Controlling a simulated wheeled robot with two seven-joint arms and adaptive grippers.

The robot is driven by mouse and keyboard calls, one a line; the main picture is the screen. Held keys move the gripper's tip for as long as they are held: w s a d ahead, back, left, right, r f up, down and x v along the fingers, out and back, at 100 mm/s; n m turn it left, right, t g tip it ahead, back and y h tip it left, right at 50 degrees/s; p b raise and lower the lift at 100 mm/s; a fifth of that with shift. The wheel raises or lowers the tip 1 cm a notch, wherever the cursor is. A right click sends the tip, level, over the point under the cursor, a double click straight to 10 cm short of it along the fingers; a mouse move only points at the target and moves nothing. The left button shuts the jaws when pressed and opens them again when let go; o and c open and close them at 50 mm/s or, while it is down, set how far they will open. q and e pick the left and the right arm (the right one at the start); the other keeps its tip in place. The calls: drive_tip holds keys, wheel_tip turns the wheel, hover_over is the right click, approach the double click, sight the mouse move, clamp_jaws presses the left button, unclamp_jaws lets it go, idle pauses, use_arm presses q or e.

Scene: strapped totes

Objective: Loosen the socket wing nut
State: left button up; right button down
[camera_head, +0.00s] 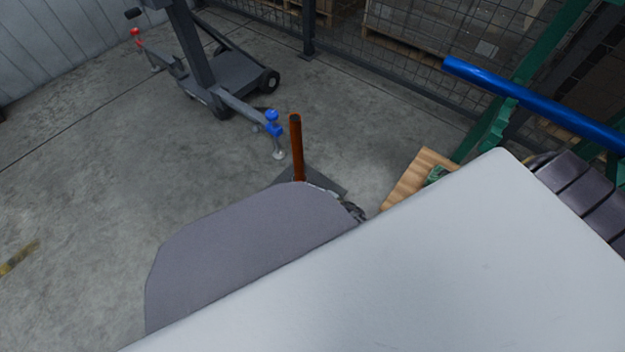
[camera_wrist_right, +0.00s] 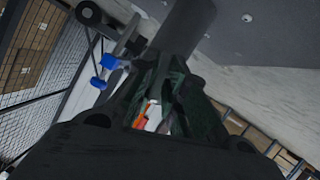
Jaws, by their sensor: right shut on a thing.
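In the right wrist view the dark fingers of my right gripper (camera_wrist_right: 172,75) are close together at the end of a dark round post (camera_wrist_right: 188,28). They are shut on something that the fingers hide. I cannot make out a wing nut there. A small orange-red and white patch (camera_wrist_right: 145,118) shows between the finger links, too small to name. In the head view large grey and white surfaces cover the lower middle and right, and hide the right gripper's fingertips. My left gripper is in neither view.
A dark wheeled stand (camera_head: 236,80) has a blue knob (camera_head: 272,122) and a red knob (camera_head: 135,33). A rusty upright pole (camera_head: 296,150) rises nearby. A blue bar (camera_head: 540,103), green frame and rollers (camera_head: 575,190) stand right. Floor at left (camera_head: 90,200) is clear.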

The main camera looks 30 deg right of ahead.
drive_tip(key=shift+s+a+f+n+t+h, duration=0.1)
drive_tip(key=shift+n+t+h, duration=0.55)
drive_tip(key=shift+n, duration=0.85)
drive_tip(key=shift+h, duration=0.25)
drive_tip(key=c, duration=1.6)
unclamp_jaws()
drive_tip(key=v, duration=1.2)
